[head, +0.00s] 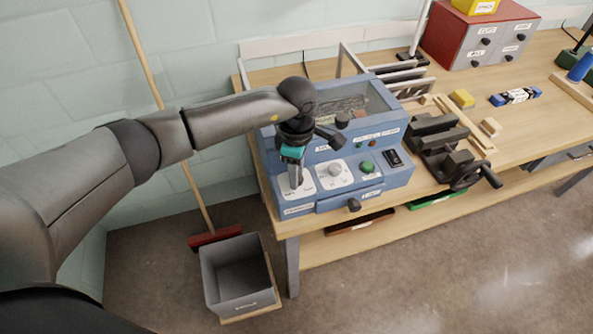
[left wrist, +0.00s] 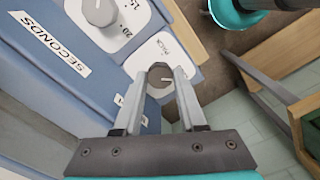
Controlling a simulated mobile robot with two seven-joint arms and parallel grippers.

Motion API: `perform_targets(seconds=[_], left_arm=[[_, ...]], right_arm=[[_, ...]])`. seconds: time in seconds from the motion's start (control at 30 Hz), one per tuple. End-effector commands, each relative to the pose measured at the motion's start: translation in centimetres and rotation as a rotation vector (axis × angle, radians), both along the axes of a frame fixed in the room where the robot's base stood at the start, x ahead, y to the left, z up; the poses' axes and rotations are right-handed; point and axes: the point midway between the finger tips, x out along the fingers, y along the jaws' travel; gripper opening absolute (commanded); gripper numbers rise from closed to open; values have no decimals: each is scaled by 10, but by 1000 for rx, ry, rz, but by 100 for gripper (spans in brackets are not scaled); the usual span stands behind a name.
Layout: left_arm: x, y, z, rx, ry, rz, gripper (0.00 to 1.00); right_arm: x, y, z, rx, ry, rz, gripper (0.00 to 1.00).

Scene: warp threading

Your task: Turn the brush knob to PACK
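The brush knob (left wrist: 160,77) is a small round grey knob with a white pointer mark. It sits on a white plate at the corner of the blue machine (head: 337,193). The PACK label (left wrist: 166,49) is printed on that plate beside it. In the left wrist view the pointer mark points right, toward one finger. My left gripper (head: 295,180) reaches down over the plate. Its two fingers show in the left wrist view (left wrist: 160,84), one on each side of the knob, with no clear gap. In the head view the gripper hides the knob. My right gripper is not visible.
A SECONDS dial (head: 334,170) and a green button (head: 367,167) sit close to the right of my left gripper. A vise (head: 446,150) stands right of the machine. A grey bin (head: 238,275) and a broom (head: 214,237) are on the floor to the left.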

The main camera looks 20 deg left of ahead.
Motion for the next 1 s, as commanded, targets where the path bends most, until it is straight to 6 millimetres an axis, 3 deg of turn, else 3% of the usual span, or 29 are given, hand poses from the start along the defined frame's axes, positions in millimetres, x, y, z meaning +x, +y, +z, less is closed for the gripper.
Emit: perform_targets(seconds=[0.03, 0.3, 0.67, 1.0], left_arm=[[0, 0, 0, 0, 0, 0, 28], [0, 0, 1, 0, 0, 0, 0], [0, 0, 1, -1, 0, 22, 0], [0, 0, 1, -1, 0, 210, 0]], right_arm=[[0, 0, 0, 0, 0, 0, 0], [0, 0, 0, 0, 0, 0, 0], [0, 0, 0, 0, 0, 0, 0], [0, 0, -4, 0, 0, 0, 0]])
